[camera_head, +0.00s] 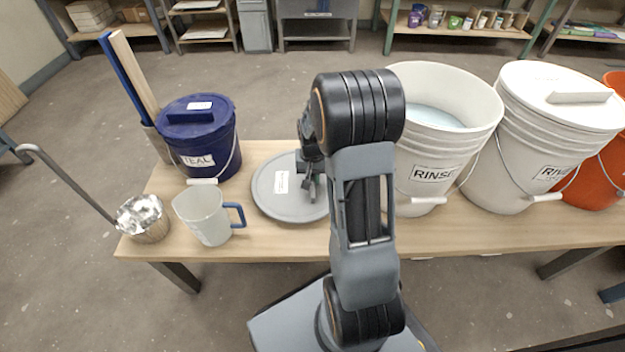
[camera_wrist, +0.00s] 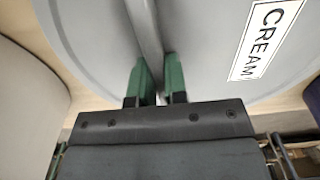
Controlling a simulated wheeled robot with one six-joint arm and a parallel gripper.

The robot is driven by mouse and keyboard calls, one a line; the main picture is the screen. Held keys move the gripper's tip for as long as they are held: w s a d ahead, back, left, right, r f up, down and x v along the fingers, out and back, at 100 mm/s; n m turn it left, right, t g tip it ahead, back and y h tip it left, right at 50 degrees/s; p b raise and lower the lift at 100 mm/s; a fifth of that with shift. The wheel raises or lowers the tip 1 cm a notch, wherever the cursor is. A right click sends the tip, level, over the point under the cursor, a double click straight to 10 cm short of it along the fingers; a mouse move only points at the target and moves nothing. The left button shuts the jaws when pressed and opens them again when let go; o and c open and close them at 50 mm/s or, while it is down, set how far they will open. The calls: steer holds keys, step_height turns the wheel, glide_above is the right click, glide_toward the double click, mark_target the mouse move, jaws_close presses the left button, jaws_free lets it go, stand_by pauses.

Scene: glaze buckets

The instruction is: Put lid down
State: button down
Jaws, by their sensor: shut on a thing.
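A round grey lid (camera_head: 265,197) with a white label is over the wooden table, between the blue TEAL bucket and the white RINSE bucket. In the wrist view the lid (camera_wrist: 205,45) fills the upper part, and its label reads CREAM. My gripper (camera_head: 312,188) is at the lid's handle bar, partly hidden by my arm. In the wrist view the green fingers of my gripper (camera_wrist: 158,72) are on either side of the grey handle (camera_wrist: 146,28). The lid looks level and low over the table; I cannot tell whether it touches.
The TEAL bucket (camera_head: 222,143) stands behind left, and a white jug (camera_head: 204,214) with a blue handle at front left. The RINSE bucket (camera_head: 440,145), a lidded white bucket (camera_head: 510,150) and an orange bucket (camera_head: 606,170) stand right. Bare table (camera_head: 275,238) shows in front.

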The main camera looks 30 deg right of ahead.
steer(key=shift+f, duration=0.15)
steer(key=shift+f, duration=0.15)
steer(key=c, duration=1.1)
jaws_free()
steer(key=shift+c, duration=0.2)
step_height(320, 180, up, 12)
steer(key=p, duration=0.6)
steer(key=s+a+r+n+t, duration=0.2)
steer(key=s+a+r+n, duration=0.3)
steer(key=s+a, duration=0.8)
step_height(320, 180, up, 3)
steer(key=shift+s+r+n+t, duration=0.1)
steer(key=shift+s+n+t, duration=0.3)
steer(key=shift+a, duration=0.1)
